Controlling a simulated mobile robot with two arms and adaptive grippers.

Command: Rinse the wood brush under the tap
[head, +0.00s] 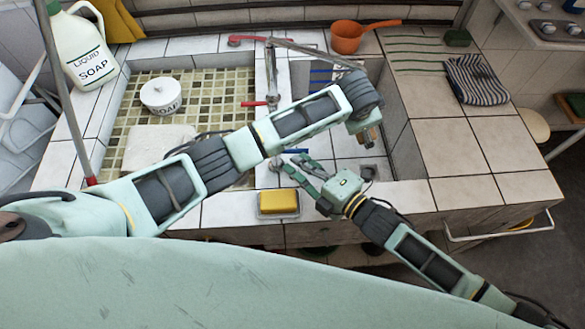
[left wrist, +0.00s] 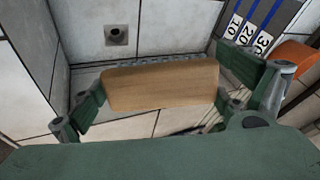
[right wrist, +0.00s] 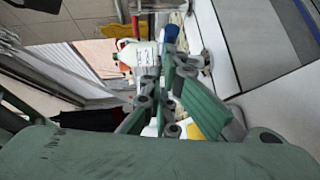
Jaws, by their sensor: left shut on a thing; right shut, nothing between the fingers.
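The wood brush (left wrist: 160,85) shows in the left wrist view as a plain wooden block between the fingers of my left gripper (left wrist: 168,92), which is shut on it. In the head view a small brown part of the brush (head: 371,135) shows below my left wrist, over the right basin. The metal tap (head: 272,75) stands between the basins, its spout partly behind my left arm. Its red handle (head: 250,104) and blue handle (head: 294,151) show. My right gripper (head: 297,168) is shut and empty close to the blue handle; contact is unclear. I see no water.
The left basin holds a white soap pot (head: 161,95). A yellow sponge (head: 278,202) lies on the front ledge. A soap jug (head: 82,45) stands at back left, an orange pan (head: 347,37) at the back. The right counter (head: 455,145) is mostly clear.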

